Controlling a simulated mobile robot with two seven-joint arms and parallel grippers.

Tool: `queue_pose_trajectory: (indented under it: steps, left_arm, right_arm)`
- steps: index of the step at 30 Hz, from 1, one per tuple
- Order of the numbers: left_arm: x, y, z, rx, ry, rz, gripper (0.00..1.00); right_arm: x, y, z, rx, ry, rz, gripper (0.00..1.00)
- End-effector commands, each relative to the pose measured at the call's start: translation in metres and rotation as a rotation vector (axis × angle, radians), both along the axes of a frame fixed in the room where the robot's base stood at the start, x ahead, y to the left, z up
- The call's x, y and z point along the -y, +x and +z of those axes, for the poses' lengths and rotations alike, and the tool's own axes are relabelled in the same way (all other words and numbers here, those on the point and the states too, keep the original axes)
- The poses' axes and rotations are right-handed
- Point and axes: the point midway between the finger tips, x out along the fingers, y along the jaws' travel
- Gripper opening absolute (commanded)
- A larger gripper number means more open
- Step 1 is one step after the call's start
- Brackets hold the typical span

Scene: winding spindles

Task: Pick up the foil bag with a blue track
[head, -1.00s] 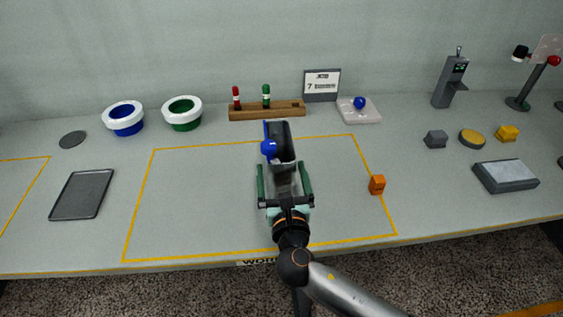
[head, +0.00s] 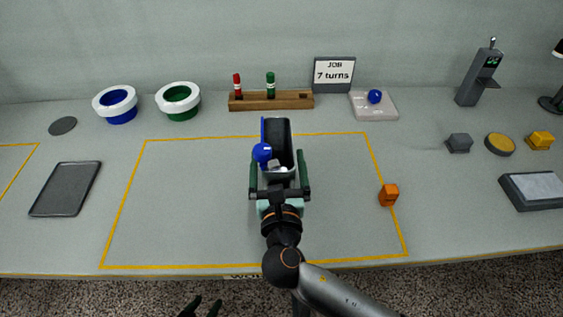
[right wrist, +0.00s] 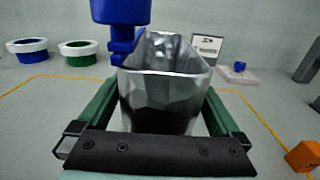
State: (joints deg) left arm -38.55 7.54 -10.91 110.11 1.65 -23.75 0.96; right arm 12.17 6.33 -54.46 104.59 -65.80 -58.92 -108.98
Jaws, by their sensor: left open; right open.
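The foil bag (head: 281,131) stands in the middle of the yellow-outlined area, dark inside, with a blue track (head: 264,130) along its left edge and a blue knob-like part at its near left. In the right wrist view the bag (right wrist: 165,98) is shiny silver with an open top; a blue part (right wrist: 121,12) rises at its upper left. My right gripper (head: 278,156) is open, its green fingers on either side of the bag's near end; a small gap shows at the right finger. My left gripper (head: 203,307) shows only its dark green fingertips at the bottom edge.
An orange block (head: 389,195) sits right of the bag. A dark tray (head: 65,189) lies left. The outlined area around the bag is otherwise clear.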

Motion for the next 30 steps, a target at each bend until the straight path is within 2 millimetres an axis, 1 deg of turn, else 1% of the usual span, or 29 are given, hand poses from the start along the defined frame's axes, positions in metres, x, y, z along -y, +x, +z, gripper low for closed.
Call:
queue_pose_trajectory:
  steps: [10, 11, 30]
  left_arm:
    - [0.0034, 0.0024, 0.0025, 0.007, -0.006, -0.005, 0.50]
    - [0.0034, 0.0024, 0.0025, 0.007, -0.006, -0.005, 0.50]
    - [0.0029, 0.0018, 0.0021, 0.007, -0.005, -0.005, 0.50]
  right_arm:
    - [-0.0019, -0.0026, 0.0003, 0.000, 0.000, -0.001, 1.00]
    - [-0.0019, -0.0026, 0.0003, 0.000, 0.000, -0.001, 0.99]
    - [-0.0016, -0.0022, 0.0003, 0.001, -0.001, -0.001, 0.27]
